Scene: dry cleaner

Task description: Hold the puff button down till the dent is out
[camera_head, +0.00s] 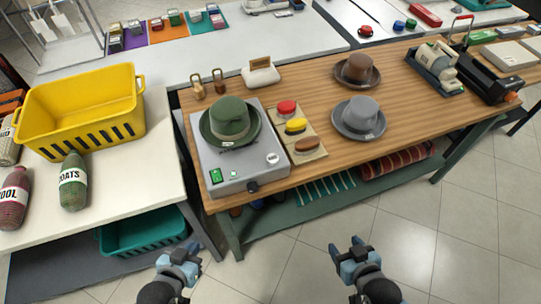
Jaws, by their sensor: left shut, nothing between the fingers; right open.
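A green hat (230,120) sits on a grey box-shaped machine (205,160) on the wooden table. The machine's front part has a green switch (215,176), a pale round button or dial (272,159) and a dark knob (252,187) at its front edge. I cannot tell which of these is the puff button. A dent in the hat cannot be made out at this size. My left gripper (180,256) is shut and empty, low in front of the table. My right gripper (347,249) is open and empty, also in front of the table. Both are apart from the machine.
A wooden board (311,155) with red, yellow and brown pieces lies right of the machine. A grey hat (359,117) and a brown hat (357,70) stand further right.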

